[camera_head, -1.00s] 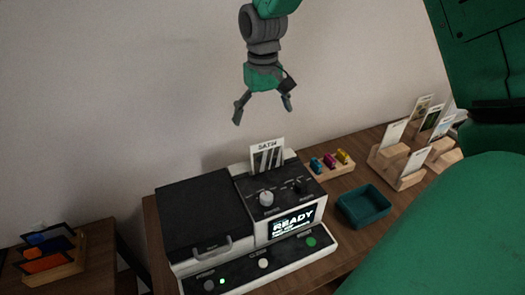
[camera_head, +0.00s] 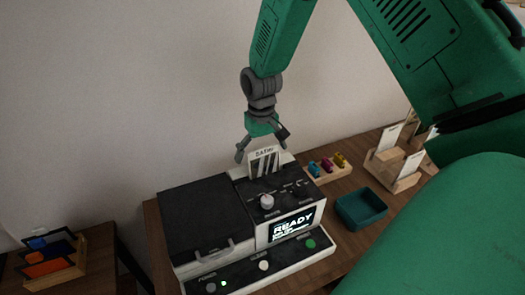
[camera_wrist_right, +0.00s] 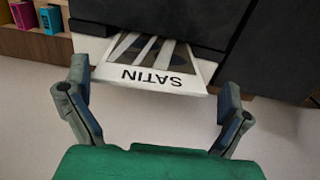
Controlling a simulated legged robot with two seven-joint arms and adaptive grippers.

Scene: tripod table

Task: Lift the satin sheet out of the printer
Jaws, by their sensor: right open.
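The satin sheet (camera_head: 264,162) is a white card with dark stripes and a "SATIN" label. It stands up out of the slot at the back of the printer (camera_head: 208,215). In the right wrist view the sheet (camera_wrist_right: 152,74) lies between my spread fingers, its labelled edge toward the palm. My right gripper (camera_head: 262,150) is open, pointing down over the top of the sheet. In the right wrist view a gap shows between the sheet and each fingertip of the gripper (camera_wrist_right: 153,90). My left gripper is not in view.
The printer's screen (camera_head: 291,224) reads READY. A teal tray (camera_head: 361,208) and a wooden block with coloured cartridges (camera_head: 327,168) are right of the printer. Card holders (camera_head: 393,170) stand farther right, partly behind my arm. A rack (camera_head: 50,262) with framed pieces is at far left.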

